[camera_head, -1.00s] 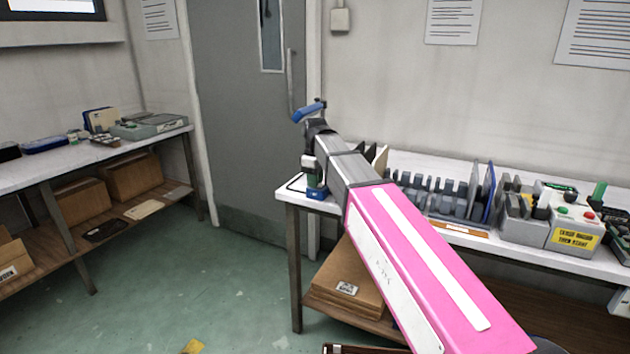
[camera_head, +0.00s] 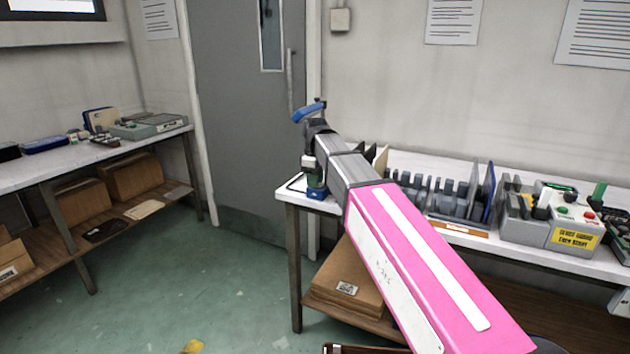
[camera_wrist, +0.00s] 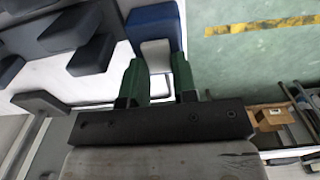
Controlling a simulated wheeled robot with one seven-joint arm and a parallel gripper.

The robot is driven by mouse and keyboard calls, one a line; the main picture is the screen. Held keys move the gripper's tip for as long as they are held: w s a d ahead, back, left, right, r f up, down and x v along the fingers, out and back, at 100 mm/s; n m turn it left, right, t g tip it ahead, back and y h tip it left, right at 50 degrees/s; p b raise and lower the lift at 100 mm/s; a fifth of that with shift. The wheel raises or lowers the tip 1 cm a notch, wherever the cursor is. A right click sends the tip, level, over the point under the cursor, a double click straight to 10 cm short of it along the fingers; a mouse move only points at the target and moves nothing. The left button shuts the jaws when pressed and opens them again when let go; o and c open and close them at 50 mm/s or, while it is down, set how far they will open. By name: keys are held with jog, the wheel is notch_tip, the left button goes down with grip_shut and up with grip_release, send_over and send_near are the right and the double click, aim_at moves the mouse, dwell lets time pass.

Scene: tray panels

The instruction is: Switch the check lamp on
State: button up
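My gripper (camera_wrist: 158,82) is at the near left end of the right bench, as the wrist view shows. Its two green fingers are apart. A blue block with a white part (camera_wrist: 155,52) lies just beyond and between the fingertips; I cannot tell whether they touch it. In the head view its blue part (camera_head: 318,194) shows low at the bench corner, under my gripper (camera_head: 316,182). A blue piece (camera_head: 308,112) sticks up above my wrist; I cannot tell whether it belongs to a lamp. No lit lamp is clearly visible.
Grey slotted racks (camera_head: 455,198) stand on the right bench (camera_head: 375,165), right of my arm. Farther right is a grey box (camera_head: 570,228) with green and red buttons and a yellow label. A grey door (camera_head: 235,130) is behind. The green floor (camera_head: 200,270) between benches is mostly clear.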

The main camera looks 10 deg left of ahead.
aim_at(321, 185)
jog(key=o, duration=0.4)
jog(key=shift+c, duration=0.2)
jog(key=shift+r, duration=0.1)
notch_tip(321, 185, up, 11)
jog(key=shift+f, duration=0.2)
jog(key=shift+s+d+r, duration=0.15)
jog(key=shift+d, duration=0.15)
jog(key=c, duration=0.7)
jog(key=d+r+y, duration=0.1)
jog(key=s+d+r+y, duration=0.1)
jog(key=d+r, duration=0.1)
jog(key=shift+d+r+t, duration=0.15)
jog(key=shift+r+t, duration=0.05)
jog(key=shift+t, duration=0.2)
grip_shut()
jog(key=f, duration=0.4)
jog(key=a+f, duration=0.1)
jog(key=f, duration=0.2)
jog(key=a+f, duration=0.1)
jog(key=f, duration=0.3)
jog(key=shift+w+f, duration=0.25)
jog(key=shift+f, duration=0.05)
jog(key=shift+d+f, duration=0.15)
jog(key=shift+f, duration=0.8)
